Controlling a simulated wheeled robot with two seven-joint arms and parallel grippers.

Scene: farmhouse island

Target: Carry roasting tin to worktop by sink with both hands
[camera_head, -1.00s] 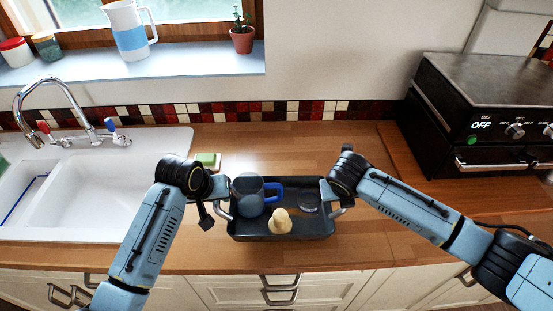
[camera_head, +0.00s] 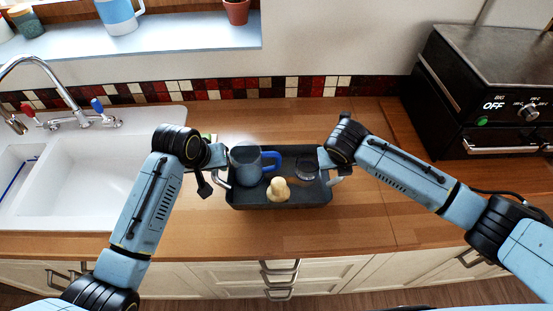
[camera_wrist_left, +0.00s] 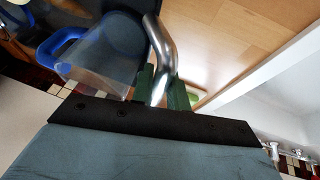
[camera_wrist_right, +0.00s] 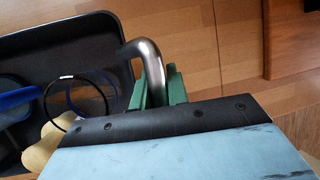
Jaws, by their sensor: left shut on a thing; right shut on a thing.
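The dark roasting tin (camera_head: 240,199) is over the wooden worktop (camera_head: 290,232) to the right of the sink. I cannot tell whether it touches the wood. It holds a clear jug with a blue handle (camera_head: 247,168), a pale yellow knobbed thing (camera_head: 279,190) and a clear round glass thing (camera_head: 305,170). My left gripper (camera_head: 223,170) is shut on the tin's left metal handle, which shows in the left wrist view (camera_wrist_left: 160,45). My right gripper (camera_head: 330,168) is shut on the right handle, seen in the right wrist view (camera_wrist_right: 146,58).
The white sink (camera_head: 95,165) with its tap (camera_head: 60,85) is at the left. A black oven (camera_head: 490,100) marked OFF stands at the right. A small green and yellow thing (camera_wrist_left: 195,97) lies behind my left gripper. Worktop behind the tin is clear.

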